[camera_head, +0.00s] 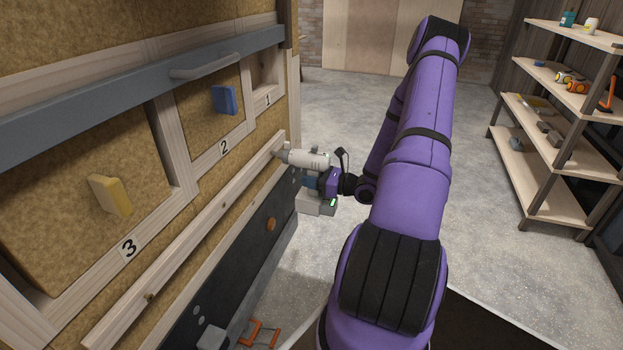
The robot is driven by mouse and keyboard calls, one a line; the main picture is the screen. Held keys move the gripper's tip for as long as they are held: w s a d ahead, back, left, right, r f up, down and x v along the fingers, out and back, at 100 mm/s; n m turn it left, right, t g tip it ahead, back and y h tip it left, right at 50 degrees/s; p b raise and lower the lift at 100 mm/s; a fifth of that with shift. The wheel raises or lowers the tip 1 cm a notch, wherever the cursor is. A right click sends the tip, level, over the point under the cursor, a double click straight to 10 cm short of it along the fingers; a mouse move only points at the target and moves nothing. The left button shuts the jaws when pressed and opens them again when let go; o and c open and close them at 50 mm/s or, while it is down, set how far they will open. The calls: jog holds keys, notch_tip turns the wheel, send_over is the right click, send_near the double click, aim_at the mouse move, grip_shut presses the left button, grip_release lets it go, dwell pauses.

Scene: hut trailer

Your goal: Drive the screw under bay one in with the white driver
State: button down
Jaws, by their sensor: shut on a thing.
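The white driver (306,159) is held level, its nose pointing left at the far end of a wooden rail (205,232). This spot lies below bay one (266,72), marked with a "1" plate. My gripper (315,183) is shut on the driver's handle, above its grey battery base. The nose is at or very close to the rail; I cannot tell whether the bit touches a screw. The screw under bay one is hidden behind the nose.
A grey bar with a handle (206,67) runs above the bays. A shelf unit (551,138) with tools stands at right. An orange-framed thing (259,334) is low down. The middle floor is clear.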

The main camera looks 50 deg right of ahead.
jog(key=shift+w+a, duration=0.15)
jog(key=shift+w, duration=0.2)
dwell(0.8)
jog(key=shift+v, duration=1.5)
jog(key=s+d, duration=0.1)
jog(key=d, duration=0.7)
jog(key=shift+s+d, duration=0.1)
